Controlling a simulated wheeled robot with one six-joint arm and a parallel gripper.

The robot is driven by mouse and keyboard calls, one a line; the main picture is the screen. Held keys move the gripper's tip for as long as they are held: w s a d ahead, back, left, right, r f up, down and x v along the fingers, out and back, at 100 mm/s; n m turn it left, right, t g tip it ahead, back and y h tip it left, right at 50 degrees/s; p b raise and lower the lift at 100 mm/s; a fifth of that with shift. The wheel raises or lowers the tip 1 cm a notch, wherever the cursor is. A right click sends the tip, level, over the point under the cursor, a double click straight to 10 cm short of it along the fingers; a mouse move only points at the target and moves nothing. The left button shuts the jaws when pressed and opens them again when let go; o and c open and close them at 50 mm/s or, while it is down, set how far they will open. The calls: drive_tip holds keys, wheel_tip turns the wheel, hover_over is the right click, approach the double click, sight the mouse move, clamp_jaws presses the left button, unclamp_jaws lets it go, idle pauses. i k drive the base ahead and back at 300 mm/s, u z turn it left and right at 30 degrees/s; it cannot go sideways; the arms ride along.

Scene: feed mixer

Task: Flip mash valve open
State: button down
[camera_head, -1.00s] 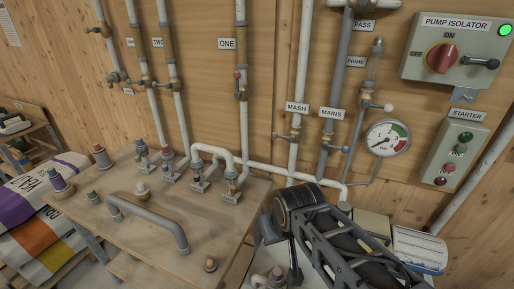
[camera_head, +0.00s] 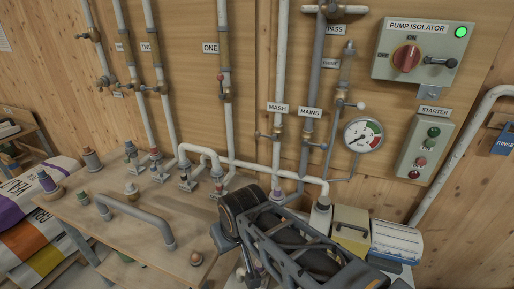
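The mash valve (camera_head: 277,133) is a small brass-coloured valve on the pale vertical pipe below the MASH label (camera_head: 278,108). Its short lever (camera_head: 263,136) sticks out sideways to the left, across the pipe. My arm (camera_head: 300,245) rises from the bottom of the picture, and its dark rounded joint (camera_head: 242,208) is below and left of the mash valve, apart from it in the picture. My gripper's fingers cannot be made out, so nothing shows of what they hold.
The MAINS valve (camera_head: 306,140) is close on the right, with a pressure gauge (camera_head: 363,135) beyond it. The pump isolator box (camera_head: 425,50) has a lit green lamp. A wooden bench (camera_head: 95,225) with pipe fittings and a grey handle is at lower left.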

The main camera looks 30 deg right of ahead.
sight(258, 134)
drive_tip(key=k, duration=0.6)
drive_tip(key=z, duration=0.65)
drive_tip(key=i, duration=0.5)
